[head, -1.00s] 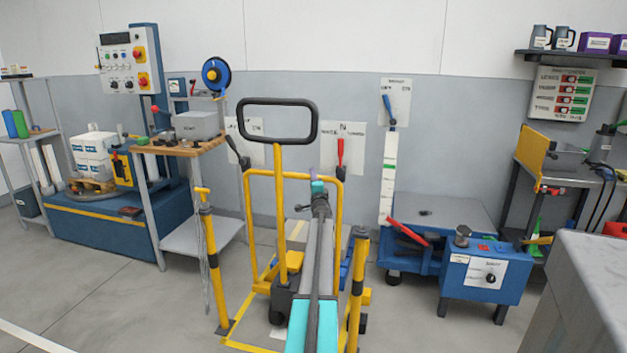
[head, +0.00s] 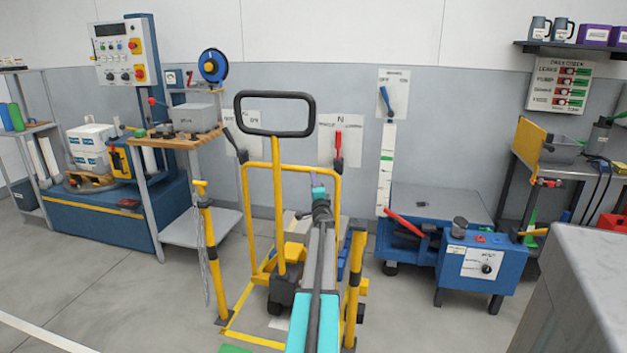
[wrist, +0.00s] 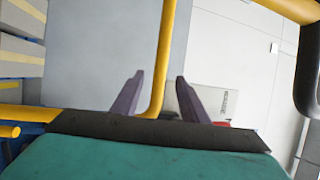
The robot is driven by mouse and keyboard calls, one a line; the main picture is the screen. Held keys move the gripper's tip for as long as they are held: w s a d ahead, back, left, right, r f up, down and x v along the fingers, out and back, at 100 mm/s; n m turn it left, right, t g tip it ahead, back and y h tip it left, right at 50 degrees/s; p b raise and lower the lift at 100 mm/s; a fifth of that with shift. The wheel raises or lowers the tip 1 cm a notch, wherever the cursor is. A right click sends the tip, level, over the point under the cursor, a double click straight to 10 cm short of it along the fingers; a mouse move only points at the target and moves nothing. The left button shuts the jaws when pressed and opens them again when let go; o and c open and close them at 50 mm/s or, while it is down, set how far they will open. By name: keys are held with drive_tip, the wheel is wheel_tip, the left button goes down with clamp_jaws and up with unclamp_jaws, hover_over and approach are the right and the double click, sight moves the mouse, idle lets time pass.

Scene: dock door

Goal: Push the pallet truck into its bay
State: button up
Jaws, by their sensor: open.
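The pallet truck has a black loop handle (head: 275,113) on a yellow mast (head: 278,200), with a dark wheeled base below. The handle also shows at the right edge of the wrist view (wrist: 307,75). The bay has a yellow rail frame (head: 338,200), a yellow floor outline (head: 255,340) and two yellow-black posts in front, left (head: 210,255) and right (head: 354,285). The truck stands between the posts; its depth in the bay is partly hidden by my arm. My gripper (head: 318,188) is open, below and right of the handle. In the wrist view, a yellow bar shows between its fingers (wrist: 158,80).
A wooden-topped workbench (head: 180,140) stands left of the bay. A blue lift table (head: 440,205) stands to the right, with a blue control box (head: 482,268). A grey counter (head: 580,290) fills the lower right. The floor at lower left is clear.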

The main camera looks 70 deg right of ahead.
drive_tip(key=shift+v, duration=2.3)
drive_tip(key=shift+s+d, duration=0.1)
